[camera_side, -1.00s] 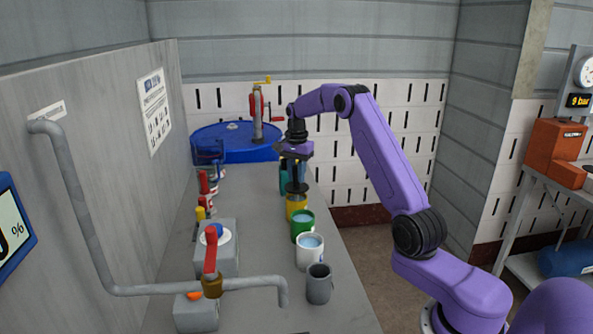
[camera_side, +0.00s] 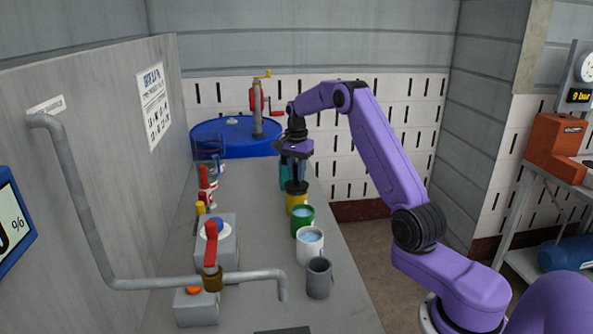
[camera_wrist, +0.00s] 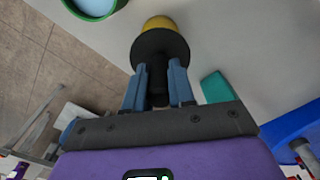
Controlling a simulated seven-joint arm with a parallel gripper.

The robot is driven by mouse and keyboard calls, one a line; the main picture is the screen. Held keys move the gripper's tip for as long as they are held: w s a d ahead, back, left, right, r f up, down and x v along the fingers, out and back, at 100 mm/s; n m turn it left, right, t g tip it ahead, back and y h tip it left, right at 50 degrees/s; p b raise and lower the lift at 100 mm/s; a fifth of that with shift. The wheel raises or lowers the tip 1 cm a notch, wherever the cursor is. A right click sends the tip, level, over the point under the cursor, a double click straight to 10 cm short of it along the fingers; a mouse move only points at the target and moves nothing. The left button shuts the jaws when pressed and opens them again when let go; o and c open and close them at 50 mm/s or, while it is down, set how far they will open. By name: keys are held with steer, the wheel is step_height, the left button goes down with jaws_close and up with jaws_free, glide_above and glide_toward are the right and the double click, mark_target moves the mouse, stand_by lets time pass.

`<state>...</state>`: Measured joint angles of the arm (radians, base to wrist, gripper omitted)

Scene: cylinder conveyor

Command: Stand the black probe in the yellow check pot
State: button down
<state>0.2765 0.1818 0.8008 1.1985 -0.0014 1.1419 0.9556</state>
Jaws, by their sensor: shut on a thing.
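My gripper (camera_side: 295,179) is shut on the black probe (camera_wrist: 157,88), with one blue finger on each side of its handle in the wrist view. The probe hangs roughly upright, and its wide black collar (camera_side: 296,187) is right over the mouth of the yellow check pot (camera_side: 298,204). In the wrist view the collar (camera_wrist: 160,50) covers most of the yellow pot (camera_wrist: 159,22). The probe's lower end is hidden by the collar and pot. I cannot tell whether the collar touches the rim.
A green pot (camera_side: 303,221), a white pot (camera_side: 310,244) and a grey cup (camera_side: 318,278) stand in a row nearer the camera. A teal pot (camera_side: 284,176) is close behind. A grey pipe with a red valve handle (camera_side: 211,242) crosses the bench front.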

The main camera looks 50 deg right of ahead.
steer(key=shift+f, duration=0.65)
steer(key=shift+f, duration=0.15)
stand_by(0.4)
steer(key=c, duration=0.9)
jaws_free()
steer(key=shift+o, duration=0.2)
step_height(320, 180, up, 18)
steer(key=shift+f, duration=0.25)
steer(key=shift+a, duration=0.15)
